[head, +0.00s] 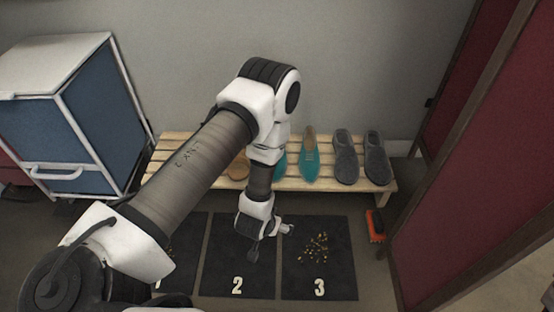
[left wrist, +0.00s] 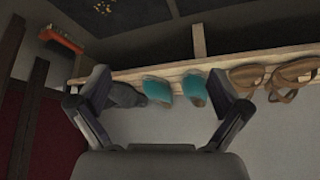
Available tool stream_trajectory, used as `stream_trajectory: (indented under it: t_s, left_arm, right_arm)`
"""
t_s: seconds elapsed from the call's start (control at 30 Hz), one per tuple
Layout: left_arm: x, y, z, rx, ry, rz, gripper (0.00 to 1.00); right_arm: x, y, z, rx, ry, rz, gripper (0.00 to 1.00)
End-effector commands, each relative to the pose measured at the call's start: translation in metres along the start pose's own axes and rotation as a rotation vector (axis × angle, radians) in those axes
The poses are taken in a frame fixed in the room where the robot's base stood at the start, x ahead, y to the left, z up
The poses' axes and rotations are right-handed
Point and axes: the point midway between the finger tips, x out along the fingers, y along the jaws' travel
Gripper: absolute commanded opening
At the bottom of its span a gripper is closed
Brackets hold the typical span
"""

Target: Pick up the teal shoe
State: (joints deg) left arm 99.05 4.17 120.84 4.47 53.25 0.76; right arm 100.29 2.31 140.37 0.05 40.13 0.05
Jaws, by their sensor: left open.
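Two teal shoes stand side by side on a slatted wooden bench (head: 220,182). The right teal shoe (head: 309,162) shows clearly in the head view; the left teal shoe (head: 280,166) is partly hidden behind my left arm. My left gripper (head: 270,241) is open and empty, in front of the bench and above the floor mats. In the left wrist view, both teal shoes (left wrist: 157,91) (left wrist: 194,88) appear between the open fingers (left wrist: 165,100), beyond them and apart from them. My right gripper is not in view.
Grey shoes (head: 346,158) stand right of the teal pair, and brown sandals (left wrist: 290,76) stand on its other side. Numbered dark mats (head: 233,265) lie on the floor, one with small gold bits (head: 317,247). A red brush (head: 375,226), a blue cabinet (head: 50,135) and red panels (head: 470,170) flank the space.

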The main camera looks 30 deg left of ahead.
Motion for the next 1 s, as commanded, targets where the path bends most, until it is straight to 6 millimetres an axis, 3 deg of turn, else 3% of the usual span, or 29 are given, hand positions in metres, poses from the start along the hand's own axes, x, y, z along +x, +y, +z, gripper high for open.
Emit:
stream_trajectory:
  t_s: [0.03, 0.17, 0.23, 0.33, 0.37, 0.43, 0.57, 0.77, 1.0]
  left_arm:
    - [0.022, -0.004, -0.021, -0.021, 0.077, -0.011, 1.0]
    - [0.072, -0.023, -0.09, -0.084, 0.311, -0.05, 1.0]
    - [0.097, -0.041, -0.129, -0.122, 0.447, -0.081, 1.0]
    - [0.128, -0.072, -0.169, -0.17, 0.61, -0.13, 1.0]
    - [0.137, -0.082, -0.174, -0.181, 0.64, -0.144, 1.0]
    - [0.157, -0.101, -0.167, -0.195, 0.657, -0.17, 1.0]
    - [0.169, -0.108, -0.152, -0.194, 0.632, -0.178, 1.0]
    - [0.19, -0.112, -0.168, -0.194, 0.631, -0.177, 1.0]
    - [0.221, -0.118, -0.191, -0.194, 0.63, -0.177, 1.0]
  right_arm:
    - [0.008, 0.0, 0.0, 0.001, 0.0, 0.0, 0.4]
    - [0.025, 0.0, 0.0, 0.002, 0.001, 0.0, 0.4]
    - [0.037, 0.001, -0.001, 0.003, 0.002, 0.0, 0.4]
    - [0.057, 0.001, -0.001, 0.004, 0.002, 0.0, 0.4]
    - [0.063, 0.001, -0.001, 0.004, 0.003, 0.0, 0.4]
    - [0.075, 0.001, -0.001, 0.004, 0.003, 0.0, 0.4]
    - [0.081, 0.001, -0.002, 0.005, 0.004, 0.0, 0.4]
    - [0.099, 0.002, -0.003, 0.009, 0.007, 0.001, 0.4]
    - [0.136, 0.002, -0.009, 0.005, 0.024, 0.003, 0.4]
